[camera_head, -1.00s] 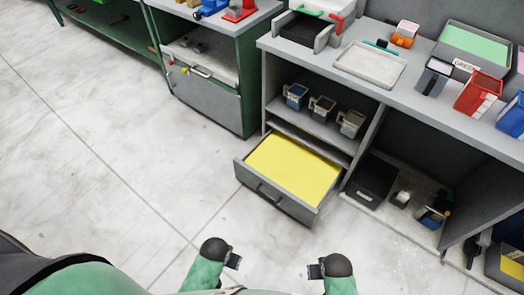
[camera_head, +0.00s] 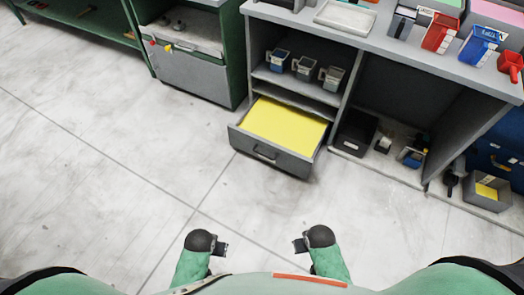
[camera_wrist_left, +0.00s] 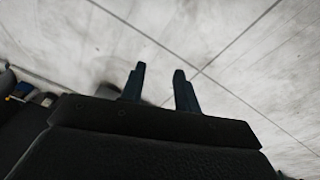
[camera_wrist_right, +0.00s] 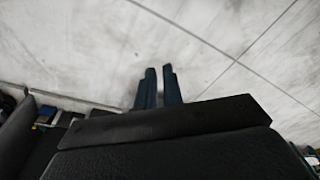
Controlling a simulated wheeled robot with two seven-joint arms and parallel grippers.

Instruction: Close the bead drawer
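The bead drawer (camera_head: 268,150) is a grey drawer filled with a yellow surface, low in the grey workbench. It is pulled out toward me, with a dark handle on its front. My left gripper (camera_head: 222,249) is over the floor in front of the drawer, well apart from it; its two fingers (camera_wrist_left: 160,88) are spread with nothing between them. My right gripper (camera_head: 298,243) is also over the floor, apart from the drawer; its fingers (camera_wrist_right: 159,86) have a narrow gap and hold nothing.
The workbench (camera_head: 400,52) carries a tray and coloured bins on top. Several small cups stand on the shelf above the drawer. An open bay with a black box (camera_head: 356,132) is to its right. A grey-green cabinet (camera_head: 200,78) stands left. The floor ahead is clear.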

